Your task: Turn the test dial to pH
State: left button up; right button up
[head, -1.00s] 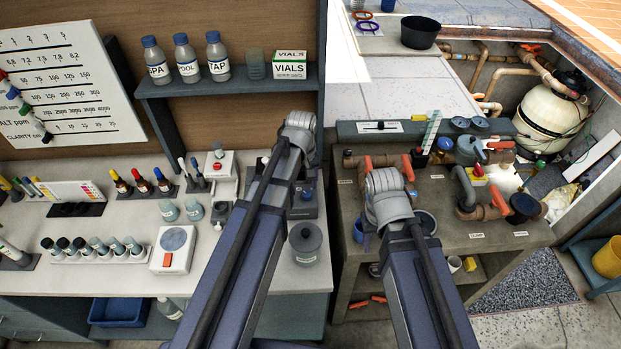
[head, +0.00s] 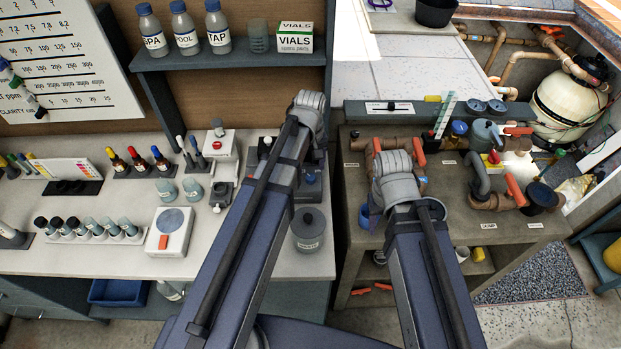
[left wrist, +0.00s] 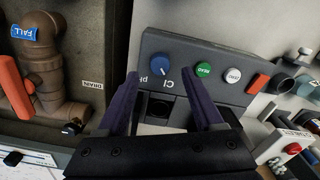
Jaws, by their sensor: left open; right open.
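The test dial (left wrist: 161,72) is a round blue knob on a dark grey tester (left wrist: 222,62) in the left wrist view. Labels pH and Cl stand beside it; I cannot tell for sure which one its mark points at. My left gripper (left wrist: 160,77) is open, its two dark fingers at either side of the dial, with nothing between them. I cannot tell their height above the panel. In the head view the tester (head: 306,218) is partly hidden behind my left arm. My right gripper (head: 398,196) is over the pipe bench, its fingers mostly hidden; it holds nothing visible.
A green READ button (left wrist: 204,69) and a white button (left wrist: 234,75) sit near the dial. A dark lidded pot (head: 309,230) stands in front of the tester. Pipes and valves (head: 490,180) crowd the right bench.

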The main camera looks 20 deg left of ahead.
aim_at(310, 177)
pick_arm(q)
jog(key=shift+f+b, duration=1.5)
jog(key=shift+f, duration=0.5)
jog(key=shift+c, duration=0.4)
grip_shut()
